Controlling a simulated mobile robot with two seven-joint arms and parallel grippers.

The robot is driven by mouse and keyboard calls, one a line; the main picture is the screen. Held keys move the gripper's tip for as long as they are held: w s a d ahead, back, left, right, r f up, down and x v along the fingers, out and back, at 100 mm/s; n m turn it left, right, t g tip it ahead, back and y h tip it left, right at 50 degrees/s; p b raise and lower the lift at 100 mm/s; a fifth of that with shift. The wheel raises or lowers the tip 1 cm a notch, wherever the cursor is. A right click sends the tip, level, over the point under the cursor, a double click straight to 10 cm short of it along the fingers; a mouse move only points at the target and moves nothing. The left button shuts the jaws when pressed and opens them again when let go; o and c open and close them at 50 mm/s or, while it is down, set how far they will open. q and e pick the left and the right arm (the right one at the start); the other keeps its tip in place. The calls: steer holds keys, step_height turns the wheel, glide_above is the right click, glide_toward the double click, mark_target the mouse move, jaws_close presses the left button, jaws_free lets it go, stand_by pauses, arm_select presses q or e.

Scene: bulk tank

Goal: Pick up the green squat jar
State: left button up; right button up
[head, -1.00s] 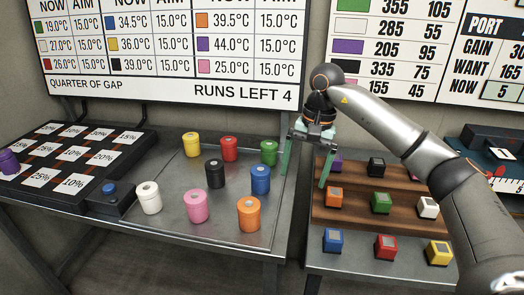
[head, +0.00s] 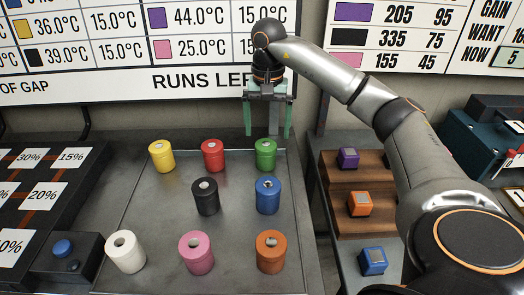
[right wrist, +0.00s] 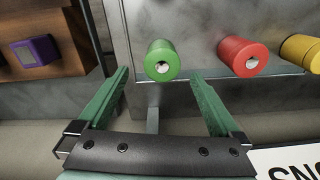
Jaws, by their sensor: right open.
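The green squat jar (head: 265,154) stands upright at the back right of the metal tray on the table, with a pale knob on its lid. My right gripper (head: 267,134) is open and empty, fingers pointing down, above and just behind the green jar in the head view. In the right wrist view the green jar (right wrist: 161,62) shows beyond and between the two open green fingers (right wrist: 163,85), not touching them. My left gripper is not in view.
A red jar (head: 212,155) and yellow jar (head: 162,156) stand left of the green jar. A blue jar (head: 267,196) stands in front of it, a black jar (head: 205,197) at front left. A wooden stepped rack (head: 338,221) with cubes is to the right.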

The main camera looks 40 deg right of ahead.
mark_target(266, 154)
step_height(266, 154, down, 9)
steer(key=shift+w+f+b, duration=0.1)
steer(key=shift+w+b, duration=0.05)
steer(key=shift+b, duration=0.4)
steer(key=shift+c, duration=0.2)
steer(key=c, duration=1.5)
